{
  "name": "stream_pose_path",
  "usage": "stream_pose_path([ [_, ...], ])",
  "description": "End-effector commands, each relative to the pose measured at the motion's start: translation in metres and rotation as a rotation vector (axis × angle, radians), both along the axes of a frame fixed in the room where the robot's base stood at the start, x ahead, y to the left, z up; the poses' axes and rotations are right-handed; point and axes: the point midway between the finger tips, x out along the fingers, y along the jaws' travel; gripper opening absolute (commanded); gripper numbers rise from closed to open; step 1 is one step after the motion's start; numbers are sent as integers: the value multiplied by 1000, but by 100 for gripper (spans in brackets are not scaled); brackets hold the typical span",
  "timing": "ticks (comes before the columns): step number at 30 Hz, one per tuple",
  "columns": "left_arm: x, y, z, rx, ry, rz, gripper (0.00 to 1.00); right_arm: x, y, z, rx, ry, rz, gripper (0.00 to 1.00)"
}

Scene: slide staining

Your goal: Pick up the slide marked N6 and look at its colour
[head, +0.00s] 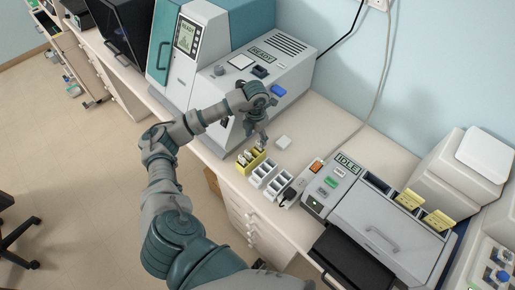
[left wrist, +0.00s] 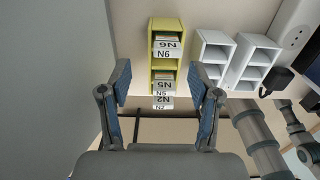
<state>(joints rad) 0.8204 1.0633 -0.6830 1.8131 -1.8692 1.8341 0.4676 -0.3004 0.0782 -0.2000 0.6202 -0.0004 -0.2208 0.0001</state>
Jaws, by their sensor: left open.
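The slide marked N6 (left wrist: 163,55) stands in the far compartment of a yellow rack (left wrist: 152,27), its white label facing up in the left wrist view. Slides marked N5 (left wrist: 163,87) and N2 (left wrist: 162,103) show nearer in the same view. The yellow rack also shows on the bench in the head view (head: 245,168). My left gripper (left wrist: 160,72) is open and empty, its two blue-padded fingers apart on either side of the rack in the picture. In the head view my left gripper (head: 262,137) hangs just above the rack. My right gripper is not in view.
Two white racks (head: 263,173) stand right beside the yellow one. A black plug (left wrist: 276,80) and a white socket strip (left wrist: 295,30) lie beyond them. A grey-and-teal machine reading READY (head: 262,65) stands behind, and one reading IDLE (head: 375,215) to the right.

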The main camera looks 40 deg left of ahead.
Motion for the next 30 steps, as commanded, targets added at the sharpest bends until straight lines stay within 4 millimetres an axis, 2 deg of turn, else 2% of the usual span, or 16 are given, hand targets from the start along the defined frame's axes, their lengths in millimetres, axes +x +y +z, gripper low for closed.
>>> stream_pose_path([
  [5,10,-5,-26,-3,4,0,62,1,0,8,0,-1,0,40],
  [9,9,-1,-44,-2,3,-1,62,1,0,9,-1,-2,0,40],
  [17,9,1,-48,-4,0,0,62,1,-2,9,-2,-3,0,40],
  [20,10,0,-48,-4,0,-1,40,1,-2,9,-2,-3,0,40],
  [24,9,-1,-48,-3,0,-1,5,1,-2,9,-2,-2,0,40],
  [25,9,-1,-47,-3,0,-1,0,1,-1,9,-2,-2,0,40],
  [30,9,-3,-47,-1,0,-2,0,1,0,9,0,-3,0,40],
])
